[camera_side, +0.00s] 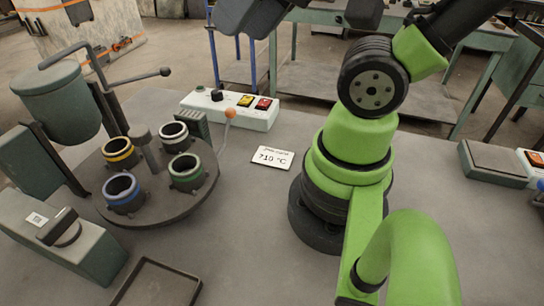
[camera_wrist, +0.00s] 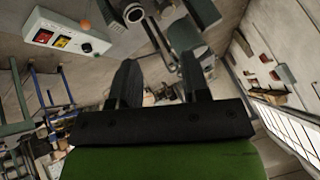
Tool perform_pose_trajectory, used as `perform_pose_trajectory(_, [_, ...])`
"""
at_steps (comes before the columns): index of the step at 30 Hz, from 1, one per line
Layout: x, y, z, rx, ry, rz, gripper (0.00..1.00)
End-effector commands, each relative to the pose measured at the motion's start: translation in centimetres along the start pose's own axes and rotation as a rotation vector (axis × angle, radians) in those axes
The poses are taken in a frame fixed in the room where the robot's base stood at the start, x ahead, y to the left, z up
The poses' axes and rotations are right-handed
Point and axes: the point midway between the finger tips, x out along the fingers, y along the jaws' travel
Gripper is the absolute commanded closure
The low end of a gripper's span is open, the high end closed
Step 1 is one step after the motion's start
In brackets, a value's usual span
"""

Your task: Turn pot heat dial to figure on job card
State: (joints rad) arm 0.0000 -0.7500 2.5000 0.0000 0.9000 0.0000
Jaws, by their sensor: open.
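The job card (camera_side: 272,158) lies flat on the table left of my arm's base in the side view and reads 710 °C. A large dark dial (camera_side: 62,228) sits on a grey-green box at the lower left; its setting is unreadable. A smaller black knob (camera_side: 217,95) is on a white panel, which also shows in the wrist view (camera_wrist: 68,37). I cannot tell for certain which knob is the pot heat dial. The green pot (camera_side: 57,100) stands at the left. My gripper (camera_wrist: 157,65) is open and empty, away from both knobs.
A round turntable (camera_side: 200,193) carries several ringed cups. The white panel (camera_side: 190,101) has yellow and red switches, and an orange-tipped lever (camera_side: 230,113) stands beside it. An empty tray (camera_side: 158,285) lies at the front. The table around the card is clear.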

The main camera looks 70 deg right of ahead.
Motion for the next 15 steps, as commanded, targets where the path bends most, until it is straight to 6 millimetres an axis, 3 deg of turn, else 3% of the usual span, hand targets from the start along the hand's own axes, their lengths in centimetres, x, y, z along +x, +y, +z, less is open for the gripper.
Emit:
perform_pose_trajectory(11, [0.00,0.00,0.00,0.000,0.000,0.000,0.57])
perform_pose_trajectory(14, [0.01,-0.01,-0.12,0.001,-0.001,0.002,0.40])
perform_pose_trajectory(15, [0.02,-0.04,-0.40,0.002,-0.003,0.007,0.40])
